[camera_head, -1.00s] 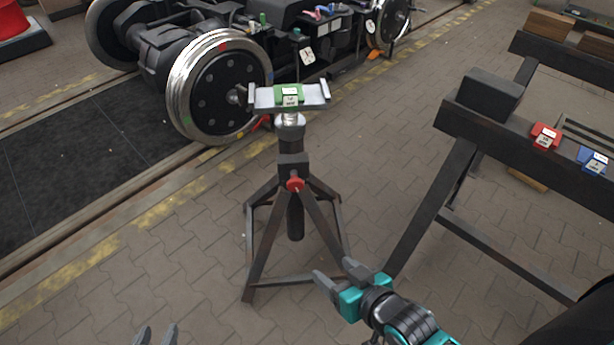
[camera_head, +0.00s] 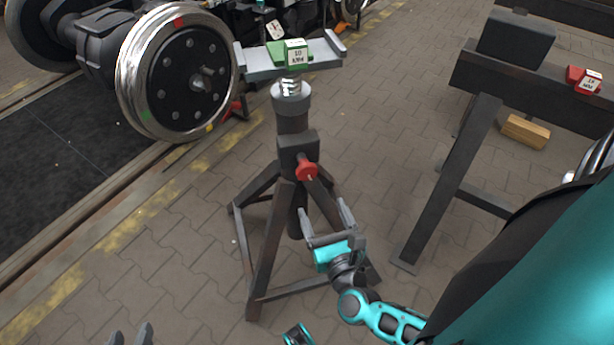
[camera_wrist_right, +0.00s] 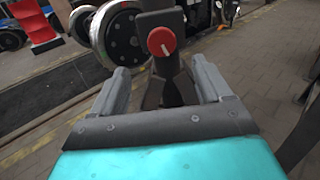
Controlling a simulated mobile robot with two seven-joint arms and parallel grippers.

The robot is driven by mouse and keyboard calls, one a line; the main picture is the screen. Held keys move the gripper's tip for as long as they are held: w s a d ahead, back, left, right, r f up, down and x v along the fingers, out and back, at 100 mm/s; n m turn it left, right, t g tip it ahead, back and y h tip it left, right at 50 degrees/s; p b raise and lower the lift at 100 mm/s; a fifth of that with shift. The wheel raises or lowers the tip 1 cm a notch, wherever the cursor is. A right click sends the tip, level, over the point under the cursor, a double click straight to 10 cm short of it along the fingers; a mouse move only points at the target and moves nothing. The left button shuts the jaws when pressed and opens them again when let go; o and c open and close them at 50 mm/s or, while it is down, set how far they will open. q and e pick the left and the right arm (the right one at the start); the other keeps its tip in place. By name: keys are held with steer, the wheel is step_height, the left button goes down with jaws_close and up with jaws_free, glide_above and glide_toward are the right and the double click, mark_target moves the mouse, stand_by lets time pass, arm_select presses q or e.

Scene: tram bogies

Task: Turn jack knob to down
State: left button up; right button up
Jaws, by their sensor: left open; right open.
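The red jack knob (camera_head: 306,169) sits on the front of the dark jack stand's column (camera_head: 298,148). In the right wrist view the knob (camera_wrist_right: 161,41) is round with a pale mark, above and beyond the fingertips. My right gripper (camera_head: 324,216) is open and empty, just below the knob and apart from it. Its two fingers also show in the right wrist view (camera_wrist_right: 160,82), spread on either side of the stand. My left gripper (camera_head: 130,334) is open at the bottom edge, far from the knob; only its fingertips show.
A green labelled block (camera_head: 288,54) sits on the jack's top plate (camera_head: 258,62). A wheelset (camera_head: 178,72) stands behind left. A dark trestle (camera_head: 540,82) with a red labelled block (camera_head: 584,79) is at right. Floor at left front is clear.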

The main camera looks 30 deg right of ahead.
mark_target(308, 173)
steer(key=b+x, duration=0.1)
steer(key=x, duration=1.2)
steer(key=shift+d, duration=0.1)
steer(key=c, duration=0.9)
steer(key=shift+c, duration=0.2)
steer(key=shift+n, duration=0.3)
